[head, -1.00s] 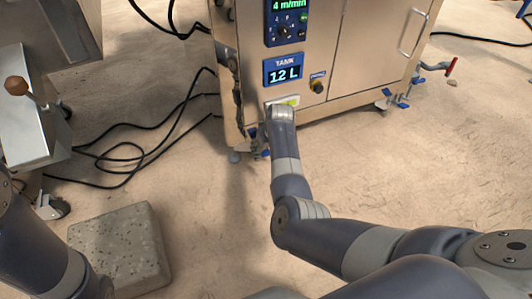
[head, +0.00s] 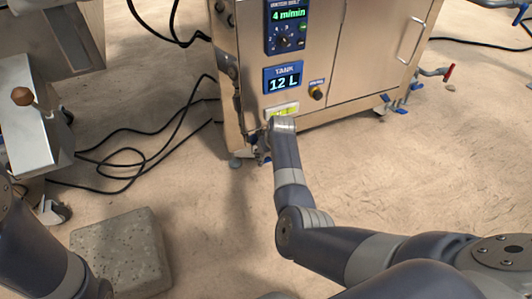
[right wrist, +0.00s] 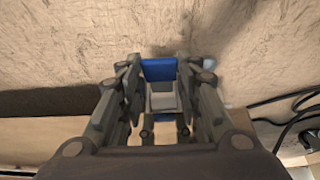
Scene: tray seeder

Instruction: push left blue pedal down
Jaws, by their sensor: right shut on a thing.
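The left blue pedal (right wrist: 158,70) shows in the right wrist view, between the fingertips of my right gripper (right wrist: 160,80). A grey part (right wrist: 163,97) sits just below it in that picture, also between the fingers. The fingers are closed in around the pedal. In the head view, my right arm reaches to the lower left corner of the steel machine (head: 375,60). There a small bit of blue shows beside my wrist, and the rest of the pedal and my gripper are hidden. My left arm is at the bottom left of the head view, its gripper out of sight.
Another blue pedal (head: 402,106) is at the machine's right corner, near a red-handled valve (head: 449,72). Black cables (head: 125,150) lie on the floor at left. A concrete block (head: 120,245) and a knobbed grey unit (head: 25,125) stand at left.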

